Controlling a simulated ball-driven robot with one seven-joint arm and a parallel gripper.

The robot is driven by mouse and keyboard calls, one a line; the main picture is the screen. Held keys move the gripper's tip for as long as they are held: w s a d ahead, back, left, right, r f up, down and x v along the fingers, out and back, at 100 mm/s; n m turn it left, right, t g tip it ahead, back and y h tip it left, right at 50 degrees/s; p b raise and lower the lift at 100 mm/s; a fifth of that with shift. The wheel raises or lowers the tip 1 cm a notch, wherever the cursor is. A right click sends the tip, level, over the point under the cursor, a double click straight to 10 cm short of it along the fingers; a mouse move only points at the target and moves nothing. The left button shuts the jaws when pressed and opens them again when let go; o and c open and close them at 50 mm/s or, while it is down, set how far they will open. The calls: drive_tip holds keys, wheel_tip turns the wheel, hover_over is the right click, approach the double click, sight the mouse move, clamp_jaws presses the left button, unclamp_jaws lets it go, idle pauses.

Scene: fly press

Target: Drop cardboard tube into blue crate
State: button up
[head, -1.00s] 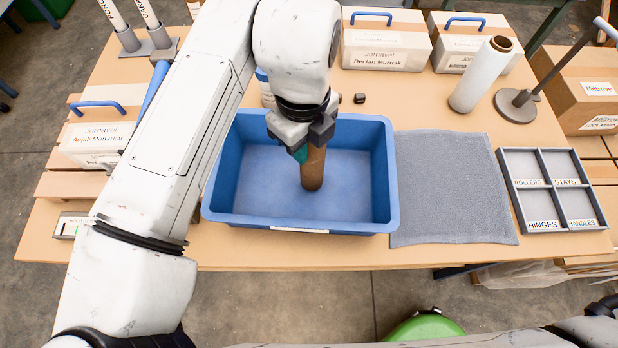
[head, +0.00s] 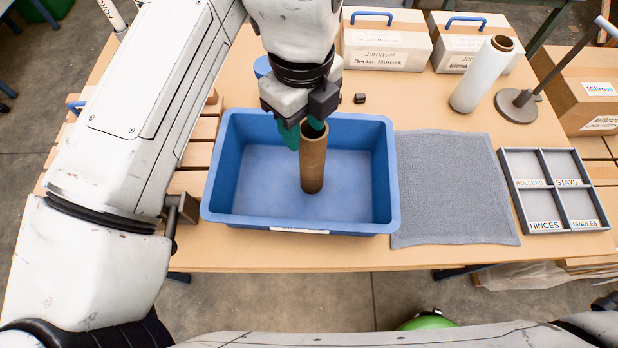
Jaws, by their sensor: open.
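The brown cardboard tube (head: 313,165) stands upright inside the blue crate (head: 222,187), right of the crate's middle, with its open top end showing. The crate sits on the wooden table. My gripper (head: 299,133) is at the tube's upper end, over the back part of the crate. Its green-tipped fingers are open, just left of and behind the tube top. I cannot tell whether a finger still touches the tube.
A grey cloth (head: 452,190) lies right of the crate, and a grey divided tray (head: 553,190) beyond it. A white film roll (head: 482,75) and white boxes (head: 385,42) stand behind. A small dark block (head: 360,98) lies behind the crate.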

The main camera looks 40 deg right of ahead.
drive_tip(key=shift+r, duration=2.55)
